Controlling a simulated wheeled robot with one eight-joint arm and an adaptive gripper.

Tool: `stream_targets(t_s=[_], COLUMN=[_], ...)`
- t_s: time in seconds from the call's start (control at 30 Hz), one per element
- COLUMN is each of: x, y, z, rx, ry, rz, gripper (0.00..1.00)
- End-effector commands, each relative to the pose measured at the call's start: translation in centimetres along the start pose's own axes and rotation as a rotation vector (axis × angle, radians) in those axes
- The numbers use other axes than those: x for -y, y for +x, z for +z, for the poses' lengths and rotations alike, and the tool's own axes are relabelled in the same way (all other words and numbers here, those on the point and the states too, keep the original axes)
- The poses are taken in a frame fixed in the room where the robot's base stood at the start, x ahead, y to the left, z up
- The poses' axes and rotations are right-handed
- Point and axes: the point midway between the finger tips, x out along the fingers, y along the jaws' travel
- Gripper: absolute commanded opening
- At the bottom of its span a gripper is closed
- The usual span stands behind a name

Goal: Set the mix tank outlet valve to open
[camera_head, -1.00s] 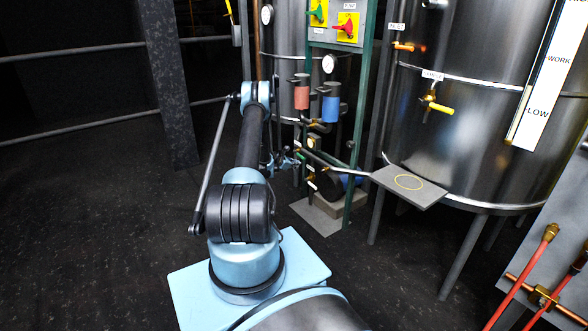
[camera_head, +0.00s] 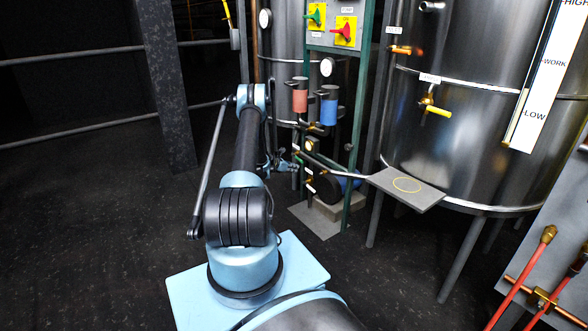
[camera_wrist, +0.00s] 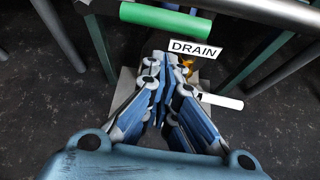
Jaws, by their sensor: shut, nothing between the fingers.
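My gripper (camera_wrist: 170,88) shows in the wrist view with its blue fingers close together and nothing seen between them. Beyond its tips is a white DRAIN label (camera_wrist: 195,50) with a partly hidden brass valve (camera_wrist: 187,66) beside it. A white handle (camera_wrist: 221,101) lies just right of the fingers; contact cannot be told. In the head view my gripper (camera_head: 289,164) is small, by the piping under the left tank (camera_head: 283,60). No readable label here names the mix tank outlet valve.
A green frame (camera_head: 359,110) and a grey shelf plate (camera_head: 405,189) stand right of my gripper. The right tank (camera_head: 455,150) carries a yellow-handled valve (camera_head: 437,111). Red hoses (camera_head: 528,275) are at lower right. The dark floor at left is open up to a railing (camera_head: 80,128).

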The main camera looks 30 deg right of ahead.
Motion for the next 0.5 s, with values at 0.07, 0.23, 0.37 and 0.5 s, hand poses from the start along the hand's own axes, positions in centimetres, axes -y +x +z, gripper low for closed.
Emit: stream_targets(t_s=[0.07, 0.23, 0.37, 0.5], x=[0.0, 0.0, 0.1, -0.1], y=[0.3, -0.1, -1.8, -4.0], z=[-0.9, -2.0, -2.0, -2.0], rx=[0.000, 0.000, -0.001, -0.001], ry=[-0.001, -0.002, -0.001, -0.002], rz=[0.000, 0.001, -0.001, 0.002], gripper=[0.00, 0.00, 0.00, 0.00])
